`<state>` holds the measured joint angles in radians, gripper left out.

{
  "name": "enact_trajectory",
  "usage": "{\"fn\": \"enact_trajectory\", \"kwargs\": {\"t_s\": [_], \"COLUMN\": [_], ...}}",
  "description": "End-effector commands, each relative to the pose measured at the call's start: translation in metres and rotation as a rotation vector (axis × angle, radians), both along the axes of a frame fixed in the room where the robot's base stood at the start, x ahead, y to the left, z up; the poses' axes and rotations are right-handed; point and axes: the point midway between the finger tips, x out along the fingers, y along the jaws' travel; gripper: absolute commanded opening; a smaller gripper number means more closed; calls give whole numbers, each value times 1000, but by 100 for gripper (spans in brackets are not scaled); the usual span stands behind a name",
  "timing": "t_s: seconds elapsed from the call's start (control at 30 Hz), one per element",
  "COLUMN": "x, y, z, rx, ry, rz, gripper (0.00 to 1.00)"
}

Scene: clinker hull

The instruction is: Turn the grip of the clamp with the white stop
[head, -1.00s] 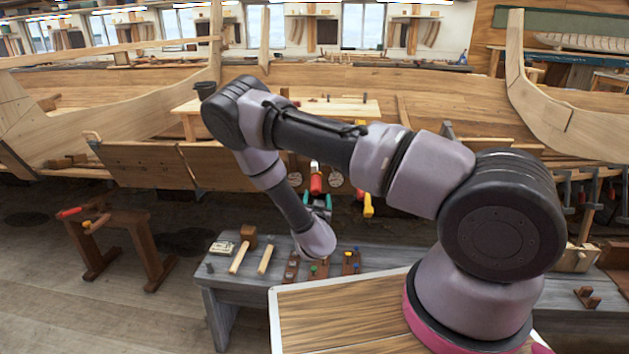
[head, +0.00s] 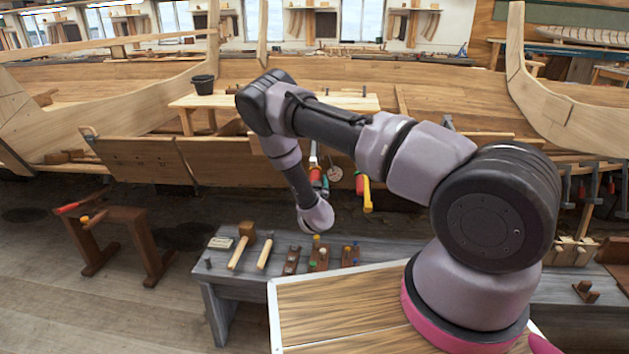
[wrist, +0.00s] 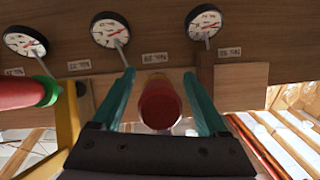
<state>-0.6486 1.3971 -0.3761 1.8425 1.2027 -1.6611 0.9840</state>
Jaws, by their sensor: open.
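A clamp with a red grip (head: 315,173) hangs on the hull side in the head view, with a whitish part (head: 313,153) above the grip that may be its stop. In the wrist view a red grip (wrist: 160,104) points at the camera, between the teal fingers of my gripper (wrist: 158,80). The fingers are open, one on each side, with gaps showing; I see no contact. The clamp's stop is hidden in the wrist view. A second clamp (head: 367,194), yellow-barred, hangs to the right in the head view; a red grip with a green end (wrist: 30,92) is at the left in the wrist view.
Several round dials, one of them here (wrist: 110,30), with paper labels line the plank behind the grip. A grey bench (head: 225,268) below holds a mallet (head: 243,243) and other tools. A wooden trestle (head: 128,228) stands at the left.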

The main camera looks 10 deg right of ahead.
Motion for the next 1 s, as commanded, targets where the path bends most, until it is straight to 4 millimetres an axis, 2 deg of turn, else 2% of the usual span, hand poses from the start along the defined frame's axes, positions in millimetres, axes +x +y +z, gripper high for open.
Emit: {"fn": "enact_trajectory", "kwargs": {"t_s": [0.2, 0.23, 0.37, 0.4, 0.43, 0.77, 1.0], "x": [1, 1, 0, 0, 0, 0, 0], "y": [0, 0, 0, 0, 0, 0, 0], "z": [0, 0, 0, 0, 0, 0, -1], "rx": [0, 0, 0, 0, 0, -35, -162], "ry": [0, 0, 0, 0, 0, 8, 36], "rz": [0, 0, 0, 0, 0, -13, -57], "gripper": [76, 73, 23, 8, 0, 0, 0]}}
